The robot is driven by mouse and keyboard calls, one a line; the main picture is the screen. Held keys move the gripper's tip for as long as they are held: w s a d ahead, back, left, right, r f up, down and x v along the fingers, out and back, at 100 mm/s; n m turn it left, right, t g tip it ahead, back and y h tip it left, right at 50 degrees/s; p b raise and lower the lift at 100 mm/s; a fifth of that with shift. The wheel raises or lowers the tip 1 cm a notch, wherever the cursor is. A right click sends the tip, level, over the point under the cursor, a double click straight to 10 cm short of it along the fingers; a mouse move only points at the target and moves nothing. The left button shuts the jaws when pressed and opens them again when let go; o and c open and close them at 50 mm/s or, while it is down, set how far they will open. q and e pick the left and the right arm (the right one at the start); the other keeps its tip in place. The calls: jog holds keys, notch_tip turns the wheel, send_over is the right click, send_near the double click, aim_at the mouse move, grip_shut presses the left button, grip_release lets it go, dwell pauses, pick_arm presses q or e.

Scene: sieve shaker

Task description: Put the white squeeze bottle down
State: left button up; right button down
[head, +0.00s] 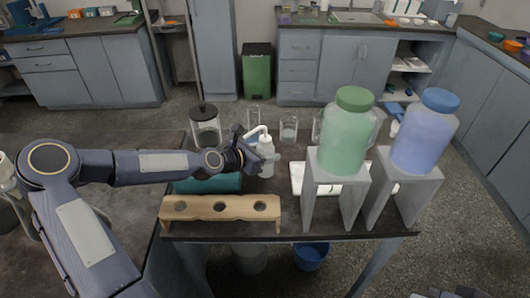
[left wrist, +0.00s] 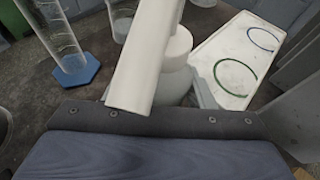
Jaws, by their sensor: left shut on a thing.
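The white squeeze bottle (head: 266,163) is upright over the dark table, just behind the wooden rack. My left gripper (head: 262,158) comes in from the left and is shut on the bottle. In the left wrist view, the bottle's white body and cap (left wrist: 178,52) and its thick spout (left wrist: 145,60) are close in front of the gripper. The spout hides part of the bottle. I cannot tell whether its base touches the table.
A wooden rack with holes (head: 220,214) lies at the table's front. Grey stands hold a green-capped jar (head: 346,135) and a blue-capped jar (head: 424,135) at right. A white tray with coloured rings (left wrist: 213,58) lies beside the bottle. Glassware (head: 289,130) stands behind; a black-lidded jar (head: 205,128) stands left.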

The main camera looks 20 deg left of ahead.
pick_arm(q)
jog(key=shift+f, duration=0.15)
jog(key=o, duration=1.2)
jog(key=shift+o, duration=0.2)
jog(key=shift+r, duration=0.2)
jog(key=p+v, duration=0.1)
jog(key=v, duration=1)
jog(key=shift+a+r, duration=0.1)
jog(key=shift+s+a+r, duration=0.1)
jog(key=shift+s+a, duration=0.05)
jog(key=shift+s, duration=0.25)
